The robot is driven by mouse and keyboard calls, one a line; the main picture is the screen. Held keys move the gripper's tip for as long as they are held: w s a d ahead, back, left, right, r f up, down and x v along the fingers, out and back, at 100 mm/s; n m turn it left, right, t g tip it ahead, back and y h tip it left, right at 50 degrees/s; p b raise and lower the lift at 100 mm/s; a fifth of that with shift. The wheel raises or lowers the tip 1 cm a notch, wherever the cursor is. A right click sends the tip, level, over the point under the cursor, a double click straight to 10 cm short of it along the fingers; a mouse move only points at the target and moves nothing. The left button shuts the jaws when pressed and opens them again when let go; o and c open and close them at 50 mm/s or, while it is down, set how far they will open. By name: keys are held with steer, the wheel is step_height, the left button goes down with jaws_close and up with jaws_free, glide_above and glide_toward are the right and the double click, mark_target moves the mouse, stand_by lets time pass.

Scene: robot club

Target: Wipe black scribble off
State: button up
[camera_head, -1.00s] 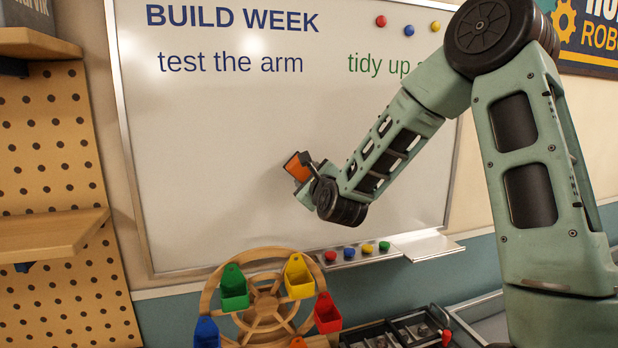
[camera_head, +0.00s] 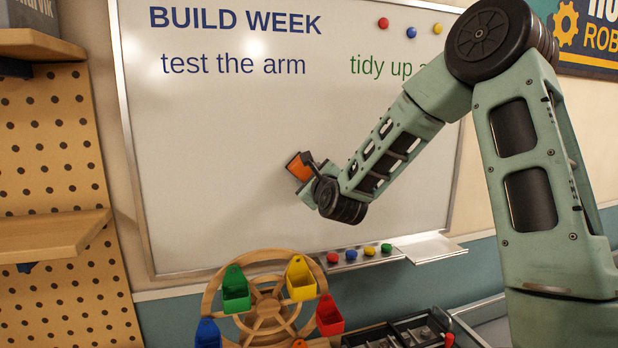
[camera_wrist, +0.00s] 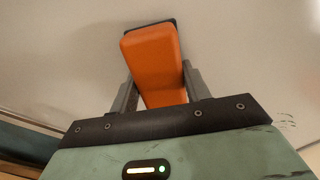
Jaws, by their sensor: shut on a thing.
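The whiteboard (camera_head: 220,190) fills the middle of the head view. My gripper (camera_head: 307,171) is at its lower middle, shut on an orange eraser (camera_head: 298,167). In the wrist view the orange eraser (camera_wrist: 152,60) sits between both fingers, its dark far end at the board surface; I cannot tell whether it touches. A few faint dark strokes (camera_wrist: 286,120) show on the board to the right of my gripper in the wrist view. The head view shows no black scribble on the visible board; the part behind my arm and gripper is hidden.
Blue writing (camera_head: 235,20) and green writing (camera_head: 388,65) are at the board's top, with round magnets (camera_head: 411,31). Below are a tray (camera_head: 433,248) with coloured magnets and a wooden wheel (camera_head: 268,318) with coloured buckets. A pegboard shelf (camera_head: 50,236) stands left.

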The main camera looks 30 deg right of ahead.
steer(key=shift+s+d, duration=0.25)
steer(key=shift+d, duration=0.65)
steer(key=shift+s+d, duration=0.25)
steer(key=shift+d, duration=0.6)
steer(key=shift+b, duration=0.3)
steer(key=shift+w+a+r+b, duration=0.1)
steer(key=shift+w+a+b, duration=0.25)
steer(key=shift+a, duration=0.6)
steer(key=shift+w+a+r+b, duration=0.1)
steer(key=shift+w+a+b, duration=0.2)
steer(key=shift+a, duration=0.65)
steer(key=shift+c, duration=0.4)
steer(key=shift+s+a+f, duration=0.15)
steer(key=shift+b+v, duration=0.4)
steer(key=shift+v, duration=2.35)
